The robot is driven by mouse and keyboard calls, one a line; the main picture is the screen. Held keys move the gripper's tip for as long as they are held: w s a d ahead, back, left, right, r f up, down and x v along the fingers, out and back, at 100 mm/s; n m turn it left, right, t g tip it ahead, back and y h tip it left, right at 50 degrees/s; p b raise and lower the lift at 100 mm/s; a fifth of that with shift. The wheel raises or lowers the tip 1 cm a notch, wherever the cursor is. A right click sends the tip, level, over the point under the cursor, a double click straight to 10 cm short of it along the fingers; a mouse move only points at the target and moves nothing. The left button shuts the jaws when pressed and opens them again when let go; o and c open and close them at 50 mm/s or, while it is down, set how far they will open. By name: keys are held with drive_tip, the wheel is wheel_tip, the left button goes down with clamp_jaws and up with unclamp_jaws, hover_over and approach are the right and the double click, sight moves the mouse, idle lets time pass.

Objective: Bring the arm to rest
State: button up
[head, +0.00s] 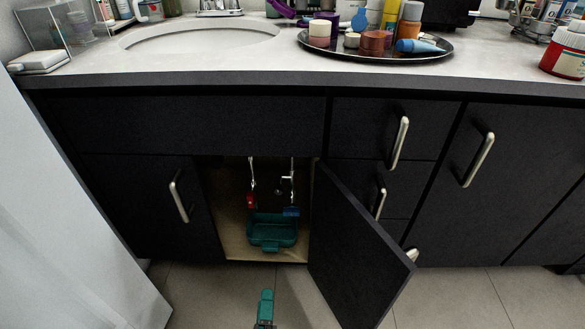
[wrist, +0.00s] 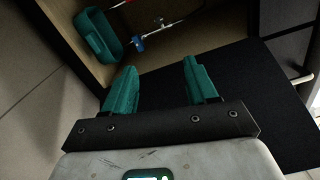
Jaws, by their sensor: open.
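My gripper (head: 266,308) shows at the bottom middle of the head view, low in front of the open cabinet, with one teal finger clearly visible. In the wrist view my gripper (wrist: 162,88) has its two teal fingers spread apart with nothing between them. The open dark cabinet door (head: 358,245) is just right of the gripper in the head view. In the wrist view the door (wrist: 255,95) lies behind and right of the fingers. Whether the gripper touches the door cannot be told.
A teal bin (head: 272,232) sits inside the cabinet under pipes with a red valve (head: 251,201) and a blue valve (head: 291,211). The countertop above holds a sink (head: 200,38) and a crowded round tray (head: 375,55). A pale panel (head: 70,220) stands at left. The tiled floor (head: 205,290) is clear.

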wheel_tip(320, 180, up, 4)
drive_tip(key=w+n+g+y, duration=0.1)
drive_tip(key=w+n+y, duration=0.1)
drive_tip(key=n+y, duration=0.55)
drive_tip(key=s+d+n+g+h, duration=0.4)
drive_tip(key=s+d+n+g, duration=0.3)
drive_tip(key=s+d, duration=0.8)
drive_tip(key=s+d+n+g+h, duration=0.45)
drive_tip(key=s+d+g, duration=0.55)
drive_tip(key=d, duration=0.9)
wheel_tip(320, 180, up, 33)
drive_tip(key=s+p, duration=0.1)
drive_tip(key=p, duration=3.2)
drive_tip(key=shift+s+n+t+y, duration=0.35)
drive_tip(key=shift+n+t+y, duration=0.05)
drive_tip(key=shift+o, duration=0.2)
